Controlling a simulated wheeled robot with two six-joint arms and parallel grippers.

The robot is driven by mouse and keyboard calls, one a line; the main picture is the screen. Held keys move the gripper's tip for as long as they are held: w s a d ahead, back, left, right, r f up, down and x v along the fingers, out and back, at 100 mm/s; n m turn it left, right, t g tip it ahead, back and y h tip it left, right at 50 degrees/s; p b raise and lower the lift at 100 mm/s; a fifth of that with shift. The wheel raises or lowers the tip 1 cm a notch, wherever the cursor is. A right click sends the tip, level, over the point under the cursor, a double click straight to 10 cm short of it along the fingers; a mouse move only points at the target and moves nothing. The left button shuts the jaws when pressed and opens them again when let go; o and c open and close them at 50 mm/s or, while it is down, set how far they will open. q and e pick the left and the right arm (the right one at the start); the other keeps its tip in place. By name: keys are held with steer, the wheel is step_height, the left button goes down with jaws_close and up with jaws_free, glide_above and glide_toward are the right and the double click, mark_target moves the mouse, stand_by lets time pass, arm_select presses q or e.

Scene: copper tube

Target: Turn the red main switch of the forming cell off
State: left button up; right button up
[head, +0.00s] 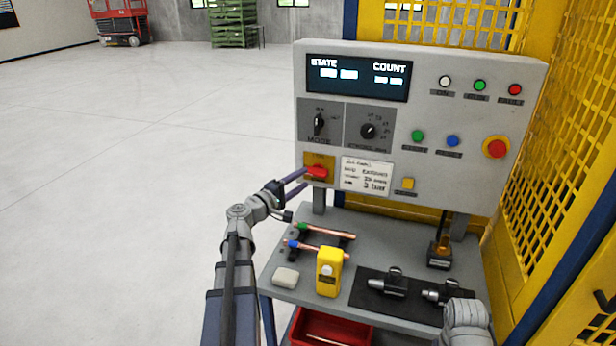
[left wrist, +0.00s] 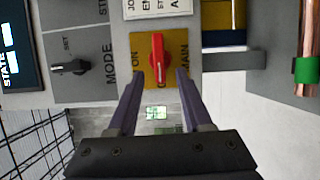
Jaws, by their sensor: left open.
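The red main switch (head: 317,172) sits on a yellow plate at the lower left of the grey control panel (head: 440,110). In the left wrist view, its red handle (left wrist: 157,55) lies lengthwise up and down the picture, which is sideways on the panel. The plate shows the words ON and MAIN; another label is partly hidden by the handle and fingers. My left gripper (head: 300,180) is open at the switch. In the left wrist view, its two fingertips (left wrist: 160,74) stand on either side of the handle's lower end, with gaps visible.
Close by on the panel are the mode knob (head: 319,124), a white card (head: 367,177) and a red emergency button (head: 496,148). Below, the bench holds copper tubes (head: 328,232), a yellow device (head: 328,272) and a black mat (head: 366,290). The floor at left is open.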

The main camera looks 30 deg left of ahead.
arm_select(q)
steer(key=shift+s+a, duration=0.2)
steer(key=shift+s, duration=1.25)
